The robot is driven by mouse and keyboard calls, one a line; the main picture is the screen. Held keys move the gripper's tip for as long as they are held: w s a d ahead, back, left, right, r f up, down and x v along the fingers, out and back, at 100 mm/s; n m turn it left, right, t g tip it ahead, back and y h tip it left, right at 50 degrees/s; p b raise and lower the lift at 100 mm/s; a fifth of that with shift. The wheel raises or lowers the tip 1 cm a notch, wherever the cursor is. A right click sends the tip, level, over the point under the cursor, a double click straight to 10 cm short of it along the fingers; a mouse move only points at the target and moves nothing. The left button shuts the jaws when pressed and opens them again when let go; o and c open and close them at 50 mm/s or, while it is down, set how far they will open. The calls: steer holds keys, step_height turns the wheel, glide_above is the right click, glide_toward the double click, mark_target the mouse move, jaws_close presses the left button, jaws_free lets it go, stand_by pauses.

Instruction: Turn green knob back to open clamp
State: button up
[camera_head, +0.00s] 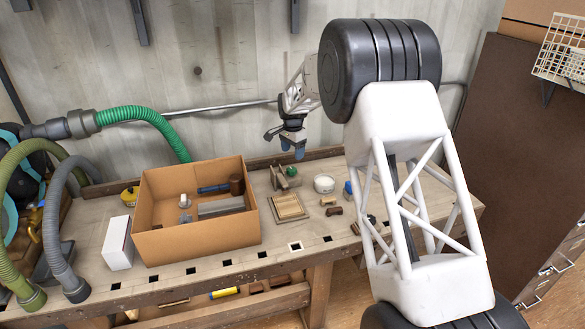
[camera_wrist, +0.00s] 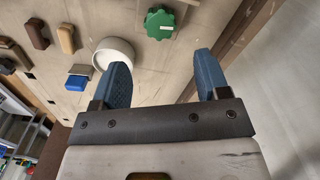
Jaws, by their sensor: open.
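The green knob (camera_head: 292,171) sits on a small clamp (camera_head: 280,178) on the workbench, behind the wooden slatted block. The knob also shows in the wrist view (camera_wrist: 160,23), near the top middle, with a lobed edge. My gripper (camera_head: 293,152) hangs above the back of the bench, just above the knob in the head view. In the wrist view its two blue fingers (camera_wrist: 165,80) are spread apart with nothing between them. The knob lies beyond the fingertips, apart from them. Most of the clamp's body is out of the wrist view.
A cardboard box (camera_head: 205,243) with tools stands left of the clamp. A slatted wooden block (camera_head: 289,206) lies in front of it. A white round bowl (camera_head: 324,184) stands to the right, with small wooden blocks nearby. The wall rises close behind the bench.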

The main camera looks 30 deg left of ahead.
mark_target(292, 168)
steer(key=shift+f, duration=0.1)
stand_by(0.3)
steer(key=shift+f, duration=3.85)
steer(key=c, duration=0.9)
steer(key=shift+c, duration=0.2)
